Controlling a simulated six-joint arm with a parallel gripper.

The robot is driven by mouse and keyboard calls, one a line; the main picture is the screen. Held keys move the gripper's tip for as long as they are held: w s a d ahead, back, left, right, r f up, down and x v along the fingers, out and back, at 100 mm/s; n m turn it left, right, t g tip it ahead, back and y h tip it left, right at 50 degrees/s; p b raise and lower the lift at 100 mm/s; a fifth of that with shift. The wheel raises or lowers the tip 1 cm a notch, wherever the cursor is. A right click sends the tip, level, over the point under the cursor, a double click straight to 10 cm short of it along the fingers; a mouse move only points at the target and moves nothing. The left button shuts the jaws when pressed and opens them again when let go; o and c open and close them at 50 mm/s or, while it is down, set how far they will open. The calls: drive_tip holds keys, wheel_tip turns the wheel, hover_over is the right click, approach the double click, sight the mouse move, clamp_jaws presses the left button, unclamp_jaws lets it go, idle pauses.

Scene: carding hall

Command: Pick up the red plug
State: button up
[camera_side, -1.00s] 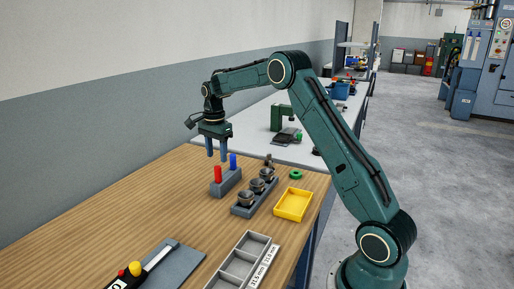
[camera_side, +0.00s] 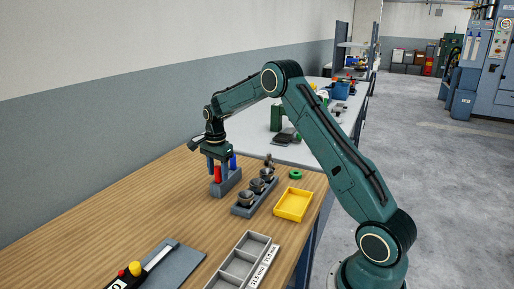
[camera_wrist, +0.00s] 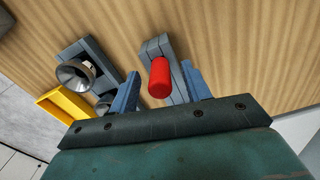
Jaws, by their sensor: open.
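The red plug (camera_side: 217,174) stands upright in a grey block (camera_side: 226,187) on the wooden table. In the wrist view the red plug (camera_wrist: 160,78) lies between the two blue-grey fingers of my gripper (camera_wrist: 160,92). I see no contact between fingers and plug. The blue plug is not visible in the wrist view.
A grey holder with several metal cups (camera_side: 256,187) stands just right of the block. A yellow tray (camera_side: 293,205) and a green ring (camera_side: 295,174) lie further right. A grey compartment tray (camera_side: 241,262) is at the front. The table's left part is bare.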

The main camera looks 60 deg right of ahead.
drive_tip(key=shift+f, duration=0.3)
clamp_jaws()
idle(0.3)
drive_tip(key=shift+r, duration=0.1)
wheel_tip(320, 180, up, 20)
idle(0.8)
idle(0.7)
drive_tip(key=shift+r, duration=2.4)
